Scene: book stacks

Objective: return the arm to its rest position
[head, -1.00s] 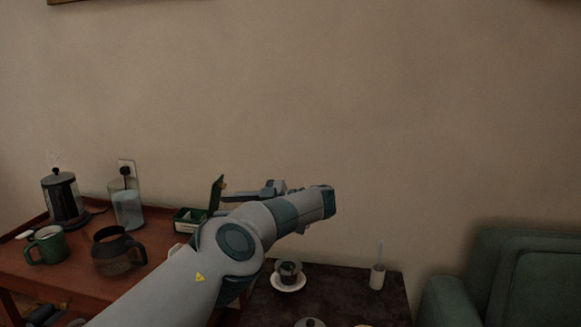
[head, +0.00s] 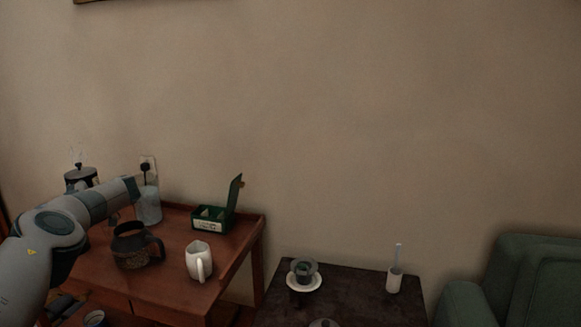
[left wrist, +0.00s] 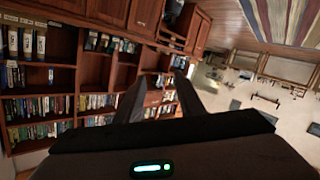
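My left arm (head: 50,232) comes in from the left edge in the head view, bent, with its forearm in front of the wooden desk's left part. My left gripper is not clear in the head view. In the left wrist view, its two dark fingers (left wrist: 160,98) stand apart with nothing between them. Bookshelves (left wrist: 45,75) show tilted behind them, some way off. My right gripper is in neither view.
The wooden desk (head: 185,265) holds a glass jar (head: 148,207), a dark pot (head: 135,246), a white mug (head: 199,262) and an open green box (head: 210,218). A dark table (head: 345,290) bears a cup on a saucer (head: 304,281) and a white holder (head: 394,281). A green armchair (head: 530,280) stands right.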

